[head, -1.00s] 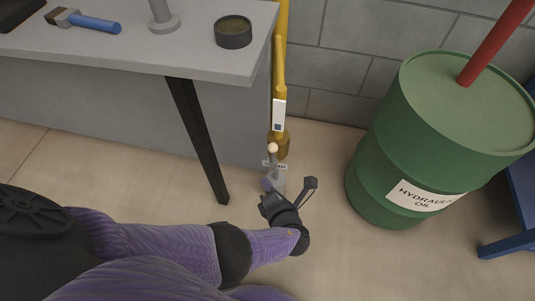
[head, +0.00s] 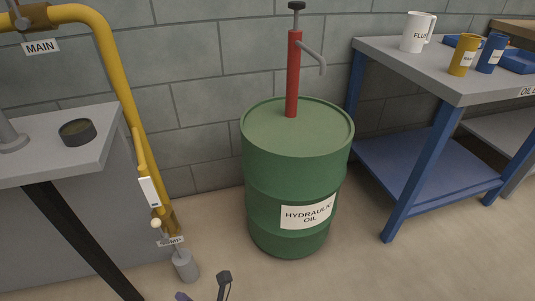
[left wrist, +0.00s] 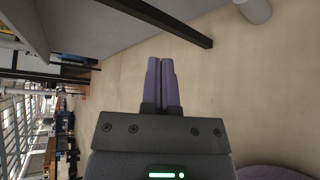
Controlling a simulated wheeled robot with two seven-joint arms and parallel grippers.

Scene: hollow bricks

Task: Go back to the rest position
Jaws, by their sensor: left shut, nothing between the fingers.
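My left gripper (head: 183,296) shows only at the bottom edge of the head view, as purple fingertips beside a dark wrist part. In the left wrist view its two purple fingers (left wrist: 161,62) lie side by side, shut, with nothing held. They are over bare beige floor. A grey cylinder (head: 186,266) stands on the floor just beyond the fingertips in the head view, apart from them. My right gripper is in neither view.
A grey table (head: 70,150) with a black leg (head: 85,240) and a dark round tin (head: 77,132) is at left. A yellow pipe (head: 130,90) runs beside it. A green oil drum (head: 295,180) stands centre, a blue-legged bench (head: 455,85) right. Floor between is clear.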

